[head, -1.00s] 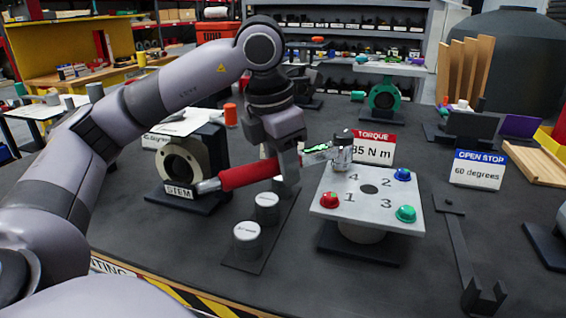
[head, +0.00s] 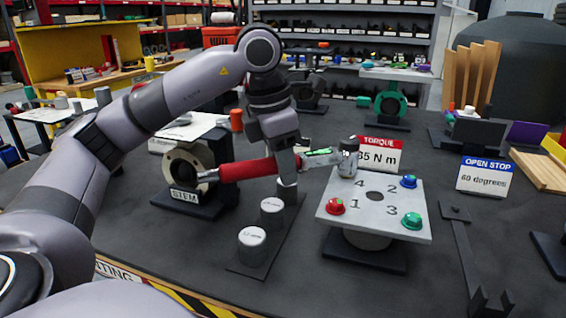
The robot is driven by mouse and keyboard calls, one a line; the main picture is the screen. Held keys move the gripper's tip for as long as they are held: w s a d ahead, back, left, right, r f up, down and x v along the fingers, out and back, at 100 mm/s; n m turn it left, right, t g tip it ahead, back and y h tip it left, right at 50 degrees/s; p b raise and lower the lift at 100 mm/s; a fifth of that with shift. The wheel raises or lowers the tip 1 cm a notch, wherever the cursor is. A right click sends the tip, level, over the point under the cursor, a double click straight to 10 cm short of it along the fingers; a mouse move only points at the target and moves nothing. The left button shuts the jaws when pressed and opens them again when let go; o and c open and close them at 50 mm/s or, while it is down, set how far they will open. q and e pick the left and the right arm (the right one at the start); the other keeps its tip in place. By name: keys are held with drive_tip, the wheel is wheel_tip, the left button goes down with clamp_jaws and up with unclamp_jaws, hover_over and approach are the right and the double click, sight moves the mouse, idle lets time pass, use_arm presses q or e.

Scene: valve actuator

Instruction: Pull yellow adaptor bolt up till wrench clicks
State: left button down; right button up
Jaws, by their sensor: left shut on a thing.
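My left gripper (head: 290,162) is shut on the torque wrench (head: 248,169), which has a red handle. The handle points left, and the silver head (head: 347,160) sits over the corner of the square adaptor plate (head: 379,230) by the number 4. No yellow bolt shows; the wrench head covers that corner. A red bolt (head: 335,206) is by 1, a blue bolt (head: 409,181) by 2 and a green bolt (head: 411,220) by 3. My right gripper is not in view.
The STEM valve body (head: 187,165) stands close behind the handle's left end. Grey cylinders (head: 252,245) stand on a strip in front. The TORQUE sign (head: 380,154) is behind the plate. A dark spanner (head: 463,250) lies to the right.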

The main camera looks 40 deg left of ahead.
use_arm(q)
drive_tip(key=shift+r, duration=0.1)
drive_tip(key=shift+w+a+m+p, duration=0.2)
drive_tip(key=shift+w+a+m, duration=0.1)
drive_tip(key=shift+a+m, duration=0.2)
drive_tip(key=shift+w+a+m+p, duration=0.15)
drive_tip(key=shift+w+a+m, duration=0.15)
drive_tip(key=shift+a+m, duration=0.2)
drive_tip(key=shift+w+a, duration=0.1)
drive_tip(key=shift+a, duration=0.05)
drive_tip(key=shift+w+a+m+h+p, duration=0.4)
drive_tip(key=shift+w+a+m+p, duration=0.35)
drive_tip(key=shift+m, duration=0.35)
drive_tip(key=shift+a+r, duration=0.1)
drive_tip(key=shift+r, duration=0.05)
